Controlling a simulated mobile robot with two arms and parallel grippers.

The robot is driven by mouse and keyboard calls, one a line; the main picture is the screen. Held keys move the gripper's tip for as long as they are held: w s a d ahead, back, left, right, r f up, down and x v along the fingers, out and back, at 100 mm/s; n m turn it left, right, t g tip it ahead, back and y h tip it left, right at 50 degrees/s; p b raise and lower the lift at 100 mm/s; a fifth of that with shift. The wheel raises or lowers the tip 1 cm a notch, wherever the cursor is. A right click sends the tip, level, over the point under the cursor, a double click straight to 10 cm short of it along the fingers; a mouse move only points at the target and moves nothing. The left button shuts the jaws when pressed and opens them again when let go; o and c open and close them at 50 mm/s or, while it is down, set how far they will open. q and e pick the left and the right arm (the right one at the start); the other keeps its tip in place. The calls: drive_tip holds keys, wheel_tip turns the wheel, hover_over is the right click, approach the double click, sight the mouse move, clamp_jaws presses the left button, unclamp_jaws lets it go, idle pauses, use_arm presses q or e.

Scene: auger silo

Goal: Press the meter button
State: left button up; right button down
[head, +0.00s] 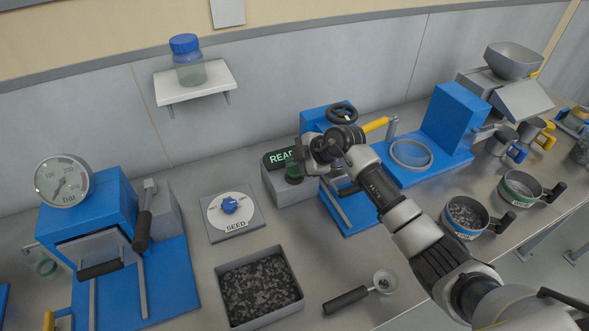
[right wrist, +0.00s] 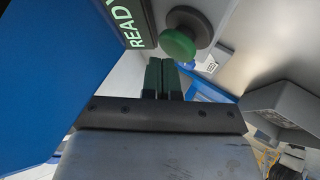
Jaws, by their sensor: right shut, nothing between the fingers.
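The meter is a grey box (head: 273,186) with a dark display (head: 275,158) showing green letters, partly covered by my right gripper in the head view. The display also shows in the right wrist view (right wrist: 128,22), reading "READY". In the head view the button (head: 292,171) is partly hidden by the gripper. My right gripper (head: 304,160) is shut and empty, its fingertips (right wrist: 162,64) close to the button's edge. I cannot tell whether they touch it. My left gripper is not in view.
A blue press with a gauge (head: 64,181) stands at left. A SEED dial (head: 230,206) and a tray of dark grains (head: 258,290) are in front. A blue valve stand (head: 343,210) is close right of the meter. A scoop (head: 347,300) and cups (head: 466,217) lie nearer.

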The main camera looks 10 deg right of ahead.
sight(295, 171)
drive_tip(key=shift+f, duration=0.55)
idle(0.4)
drive_tip(key=shift+r, duration=0.1)
drive_tip(key=shift+r+p, duration=0.95)
drive_tip(key=shift+p, duration=0.1)
wheel_tip(295, 171, up, 5)
drive_tip(key=p, duration=0.5)
drive_tip(key=shift+r, duration=0.1)
idle(0.5)
